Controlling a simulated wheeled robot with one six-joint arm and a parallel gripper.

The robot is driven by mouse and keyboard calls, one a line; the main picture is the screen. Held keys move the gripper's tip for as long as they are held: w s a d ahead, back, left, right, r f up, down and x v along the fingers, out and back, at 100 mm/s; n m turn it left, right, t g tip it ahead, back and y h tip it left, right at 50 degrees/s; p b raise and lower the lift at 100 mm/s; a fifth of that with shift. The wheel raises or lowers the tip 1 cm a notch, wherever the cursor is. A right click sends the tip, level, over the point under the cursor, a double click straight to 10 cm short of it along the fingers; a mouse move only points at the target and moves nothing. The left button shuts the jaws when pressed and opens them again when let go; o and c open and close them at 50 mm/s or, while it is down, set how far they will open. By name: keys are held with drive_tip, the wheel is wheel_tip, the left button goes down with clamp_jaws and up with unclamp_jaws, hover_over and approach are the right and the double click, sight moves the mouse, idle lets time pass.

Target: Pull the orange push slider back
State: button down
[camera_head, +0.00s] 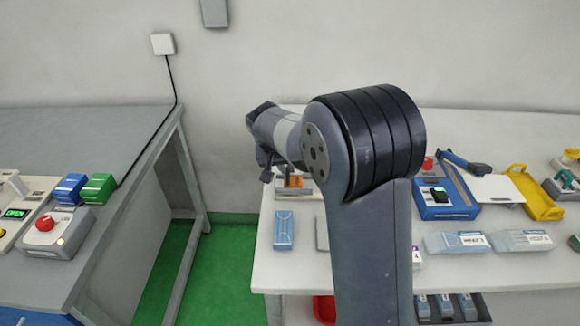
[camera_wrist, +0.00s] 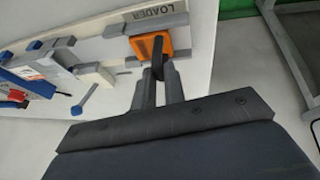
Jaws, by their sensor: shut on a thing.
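The orange push slider (camera_wrist: 147,45) sits at the end of the loader (camera_wrist: 148,17), between its grey rails, in the wrist view. A dark upright handle stands on the slider. My gripper (camera_wrist: 158,62) is shut on this handle, its two fingers reaching it from below in the picture. My own arm hides much of the loader there.
A blue-white box (camera_head: 283,230) lies on the right table (camera_head: 268,270) in front of the slider. A blue device (camera_head: 447,212) and a yellow tray (camera_head: 535,195) stand farther right. A left table (camera_head: 90,120) is across a green floor gap.

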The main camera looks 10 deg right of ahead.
drive_tip(key=shift+a, duration=0.2)
drive_tip(key=c, duration=1.5)
unclamp_jaws()
drive_tip(key=v, duration=1.1)
drive_tip(key=shift+w+f, duration=0.1)
drive_tip(key=shift+f, duration=0.1)
drive_tip(key=x, duration=1)
drive_tip(key=shift+d+f, duration=0.1)
drive_tip(key=shift+d, duration=0.05)
drive_tip(key=shift+w+d+f, duration=0.1)
drive_tip(key=shift+d+f, duration=0.05)
drive_tip(key=shift+d, duration=0.45)
